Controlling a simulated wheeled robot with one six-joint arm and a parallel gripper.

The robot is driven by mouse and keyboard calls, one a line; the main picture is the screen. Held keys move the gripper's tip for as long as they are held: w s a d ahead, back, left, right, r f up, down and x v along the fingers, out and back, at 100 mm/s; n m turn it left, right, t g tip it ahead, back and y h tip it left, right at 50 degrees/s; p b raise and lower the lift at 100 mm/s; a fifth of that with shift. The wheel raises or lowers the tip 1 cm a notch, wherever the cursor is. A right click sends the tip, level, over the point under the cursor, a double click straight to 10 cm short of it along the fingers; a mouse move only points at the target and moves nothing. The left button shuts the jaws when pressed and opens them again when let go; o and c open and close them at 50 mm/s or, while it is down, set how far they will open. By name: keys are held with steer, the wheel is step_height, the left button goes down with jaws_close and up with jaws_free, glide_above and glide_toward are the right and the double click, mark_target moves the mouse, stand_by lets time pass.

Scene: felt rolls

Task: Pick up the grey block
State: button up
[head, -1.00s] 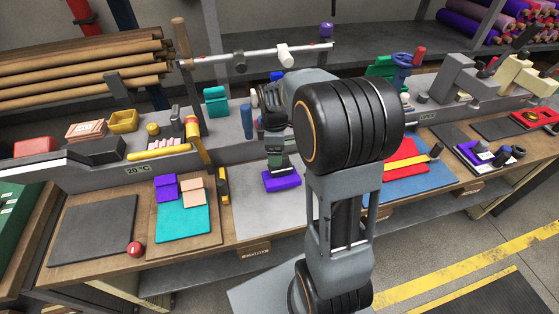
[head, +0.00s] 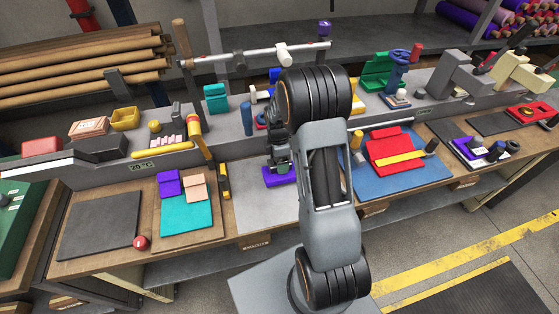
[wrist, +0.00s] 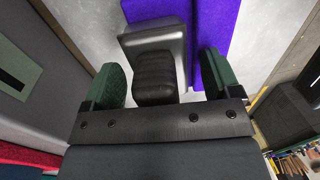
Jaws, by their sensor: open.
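The grey block (wrist: 148,48) shows in the wrist view as a smooth light-grey body with a dark ribbed part on the side nearest me. My gripper (wrist: 160,66) is open, with one green-padded finger on each side of the block's dark part. A gap shows at the left finger; the right finger is close to the felt. In the head view my gripper (head: 278,160) is low over the purple felt (head: 279,176), and it largely hides the block.
The pale grey mat (head: 262,212) has bare room in front of the felt. A yellow tool (head: 224,182) lies at its left, near teal felt (head: 190,216). A grey raised ledge (head: 240,148) runs behind. Red felt (head: 388,150) on a blue mat lies to the right.

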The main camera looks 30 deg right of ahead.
steer(key=c, duration=1.3)
steer(key=shift+r, duration=0.4)
step_height(320, 180, up, 2)
steer(key=shift+r+b, duration=0.15)
steer(key=shift+b, duration=0.55)
steer(key=s+a+r, duration=0.2)
steer(key=s+r, duration=0.1)
steer(key=s, duration=0.1)
steer(key=s+a+r+b, duration=0.1)
steer(key=s+a+r, duration=0.1)
steer(key=s+r, duration=0.1)
steer(key=s+a+r+b, duration=0.1)
steer(key=s+a+r, duration=0.1)
steer(key=s+r, duration=0.2)
steer(key=shift+s+a, duration=0.1)
steer(key=shift+s, duration=0.65)
